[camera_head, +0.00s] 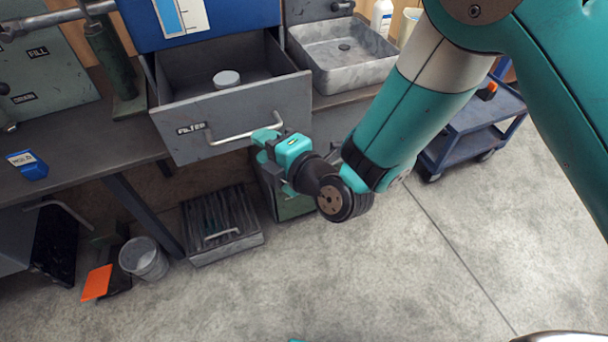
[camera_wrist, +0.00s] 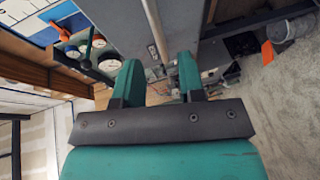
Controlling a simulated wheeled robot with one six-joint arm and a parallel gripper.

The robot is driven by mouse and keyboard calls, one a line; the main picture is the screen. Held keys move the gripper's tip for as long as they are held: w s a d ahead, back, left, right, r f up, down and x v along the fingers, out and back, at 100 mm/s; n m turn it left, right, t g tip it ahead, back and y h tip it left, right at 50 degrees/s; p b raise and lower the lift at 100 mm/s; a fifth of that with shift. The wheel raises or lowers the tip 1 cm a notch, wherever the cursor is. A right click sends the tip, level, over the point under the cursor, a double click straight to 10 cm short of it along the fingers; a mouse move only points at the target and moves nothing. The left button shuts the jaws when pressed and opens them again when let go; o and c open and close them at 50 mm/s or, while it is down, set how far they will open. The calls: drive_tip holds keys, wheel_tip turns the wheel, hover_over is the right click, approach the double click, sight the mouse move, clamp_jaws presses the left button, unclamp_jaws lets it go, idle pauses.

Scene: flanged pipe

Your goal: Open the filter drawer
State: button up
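The grey filter drawer (camera_head: 243,108) stands pulled out under a blue panel, with its inside showing in the head view. A round, pale-lidded item (camera_head: 227,79) sits inside it. Its silver bar handle (camera_head: 240,133) runs across the front; it also shows in the wrist view (camera_wrist: 155,25). My gripper (camera_head: 265,140) is at the right end of the handle. In the wrist view the two fingers (camera_wrist: 160,82) are apart, and the bar reaches toward the gap between them. I cannot tell whether either finger touches the bar.
A grey sink (camera_head: 343,58) is right of the drawer. Below stand a slatted grey box (camera_head: 221,225), a bucket (camera_head: 144,259) and an orange item (camera_head: 97,283). A blue cart (camera_head: 465,128) is at the right. The floor in front is clear.

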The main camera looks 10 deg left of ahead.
drive_tip(key=b+v, duration=0.9)
drive_tip(key=v, duration=0.2)
drive_tip(key=shift+b, duration=0.35)
